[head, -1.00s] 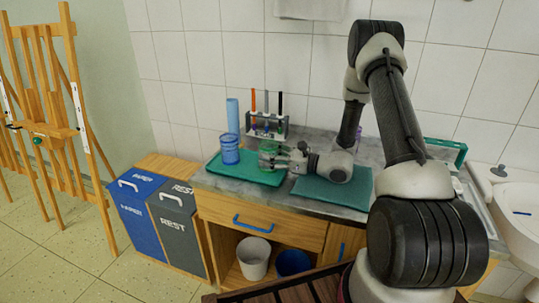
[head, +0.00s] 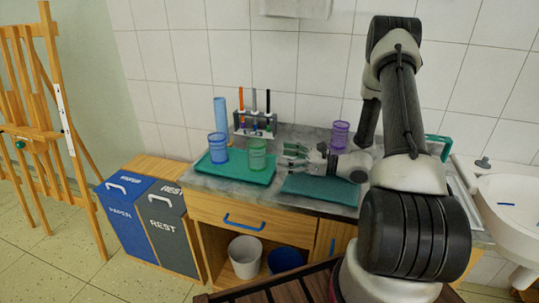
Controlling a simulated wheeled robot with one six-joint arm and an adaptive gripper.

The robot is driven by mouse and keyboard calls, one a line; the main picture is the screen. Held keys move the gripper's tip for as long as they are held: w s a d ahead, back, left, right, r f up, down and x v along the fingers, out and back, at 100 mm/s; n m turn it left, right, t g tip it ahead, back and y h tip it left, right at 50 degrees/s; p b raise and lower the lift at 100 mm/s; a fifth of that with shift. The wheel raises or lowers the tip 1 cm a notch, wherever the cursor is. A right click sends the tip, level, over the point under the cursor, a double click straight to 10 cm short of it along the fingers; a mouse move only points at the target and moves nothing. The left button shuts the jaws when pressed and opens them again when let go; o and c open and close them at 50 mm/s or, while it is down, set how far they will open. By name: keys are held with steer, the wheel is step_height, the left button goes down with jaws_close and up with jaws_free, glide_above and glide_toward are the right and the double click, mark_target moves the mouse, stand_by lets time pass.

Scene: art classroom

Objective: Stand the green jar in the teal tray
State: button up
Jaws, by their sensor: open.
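The green jar (head: 257,154) stands upright on the right part of the teal tray (head: 228,174), on the grey counter. A blue jar (head: 218,147) stands on the same tray to its left. My gripper (head: 284,155) is open and empty, just to the right of the green jar, with its fingers pointing left toward it. A small gap shows between the fingertips and the jar.
A darker teal mat (head: 320,188) lies under my gripper. Behind the tray are a rack with pens (head: 254,124) and a blue cylinder (head: 220,114). A purple jar (head: 340,134) stands at the back right. A sink (head: 510,205) is at far right.

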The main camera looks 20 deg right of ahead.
steer(key=shift+v, duration=1.2)
steer(key=s+a+r+n+g+h, duration=0.2)
steer(key=s+a+r+n+g, duration=0.1)
steer(key=s+r+n+g, duration=0.4)
steer(key=s+a+r+n+g+h, duration=0.1)
steer(key=s+a+r+n+g, duration=0.3)
steer(key=s+r+n, duration=0.4)
steer(key=s+d+r+n+t+h, duration=0.4)
steer(key=s+d+r+n+h, duration=0.4)
steer(key=s+d+n+h, duration=0.2)
steer(key=shift+s+d+t+h, duration=0.4)
steer(key=shift+s+d+h, duration=0.25)
steer(key=shift+s+h, duration=0.2)
steer(key=shift+c, duration=0.3)
